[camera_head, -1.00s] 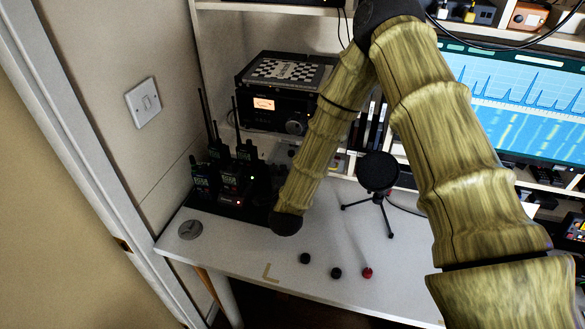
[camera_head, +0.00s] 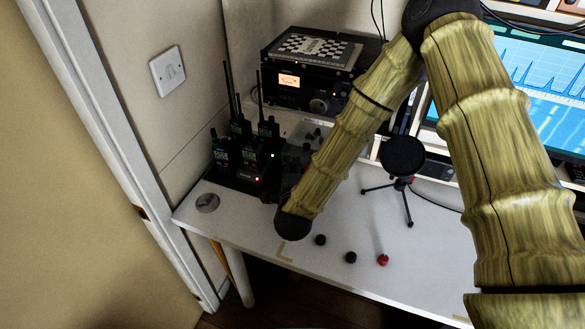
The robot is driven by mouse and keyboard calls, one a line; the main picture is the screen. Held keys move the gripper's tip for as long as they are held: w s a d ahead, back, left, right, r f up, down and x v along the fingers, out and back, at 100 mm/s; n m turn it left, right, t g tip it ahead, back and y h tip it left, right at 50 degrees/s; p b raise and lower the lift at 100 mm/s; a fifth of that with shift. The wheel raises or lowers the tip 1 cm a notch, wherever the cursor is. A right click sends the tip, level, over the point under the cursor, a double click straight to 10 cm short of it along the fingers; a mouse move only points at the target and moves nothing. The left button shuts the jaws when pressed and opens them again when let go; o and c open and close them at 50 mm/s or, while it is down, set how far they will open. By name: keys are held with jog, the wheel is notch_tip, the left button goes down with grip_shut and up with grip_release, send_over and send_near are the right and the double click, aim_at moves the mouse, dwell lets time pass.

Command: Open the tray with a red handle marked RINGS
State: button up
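No tray with a red handle and no RINGS marking can be made out in this view. A small red knob (camera_head: 383,259) stands on the white desk (camera_head: 425,262) near its front edge, to the right of two black knobs (camera_head: 350,257). It has no readable label. My bamboo-patterned arm comes down across the picture and ends in a dark rounded joint above the desk, left of the knobs. My gripper's fingers do not show.
Handheld radios (camera_head: 240,150) with tall antennas stand at the desk's left end, by a metal disc (camera_head: 207,203). A black tripod stand (camera_head: 404,160) is right of my arm. A radio set (camera_head: 305,75) and monitor (camera_head: 520,85) are behind. A door frame (camera_head: 120,160) bounds the left.

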jog(key=v, duration=1.2)
jog(key=shift+r, duration=0.1)
dwell(0.4)
